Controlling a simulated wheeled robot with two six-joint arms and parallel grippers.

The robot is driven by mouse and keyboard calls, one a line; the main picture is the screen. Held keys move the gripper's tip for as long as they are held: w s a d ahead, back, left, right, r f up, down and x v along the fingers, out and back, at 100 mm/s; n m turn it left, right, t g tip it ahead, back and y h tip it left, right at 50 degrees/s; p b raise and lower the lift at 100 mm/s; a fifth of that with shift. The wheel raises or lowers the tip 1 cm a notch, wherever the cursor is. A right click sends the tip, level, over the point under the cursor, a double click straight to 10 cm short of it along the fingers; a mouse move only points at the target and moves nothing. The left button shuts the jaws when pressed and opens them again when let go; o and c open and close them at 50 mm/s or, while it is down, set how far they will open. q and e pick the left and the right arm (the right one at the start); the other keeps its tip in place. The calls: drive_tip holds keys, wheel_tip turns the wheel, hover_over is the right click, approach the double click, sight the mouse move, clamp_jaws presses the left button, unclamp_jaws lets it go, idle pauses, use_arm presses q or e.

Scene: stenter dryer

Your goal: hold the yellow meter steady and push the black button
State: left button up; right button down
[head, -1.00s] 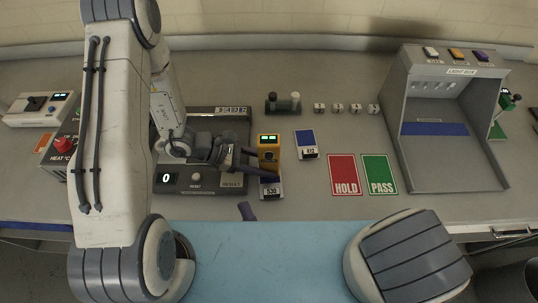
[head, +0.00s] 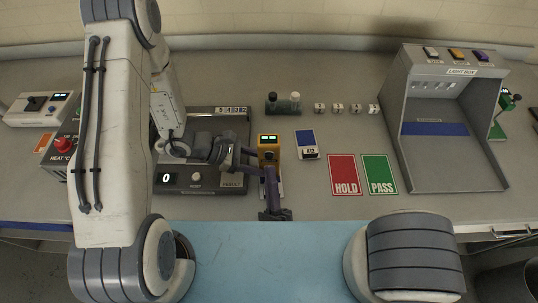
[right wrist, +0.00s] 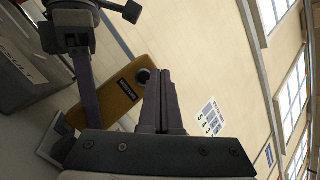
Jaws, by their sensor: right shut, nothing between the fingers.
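The yellow meter (head: 267,155) with a lit green display stands right of the scale in the head view. It also shows in the right wrist view (right wrist: 118,98), with the round black button (right wrist: 143,77) at its end. My left gripper (head: 256,163) reaches in from the left; its purple fingers lie on the far and near sides of the meter and appear shut on it. My right gripper (head: 269,172) is shut and empty, in front of the meter. In the right wrist view its fingertips (right wrist: 163,73) are close beside the button; I cannot tell whether they touch.
The scale (head: 215,187) reads 0 under my left arm. Red HOLD (head: 344,174) and green PASS (head: 379,174) cards lie further right, before the grey light box (head: 455,175). Several small cubes (head: 338,109) line the back.

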drive_tip(key=shift+w, duration=0.65)
idle(1.6)
drive_tip(key=shift+w, duration=0.45)
idle(0.5)
drive_tip(key=shift+s, duration=0.5)
drive_tip(key=shift+s, duration=3)
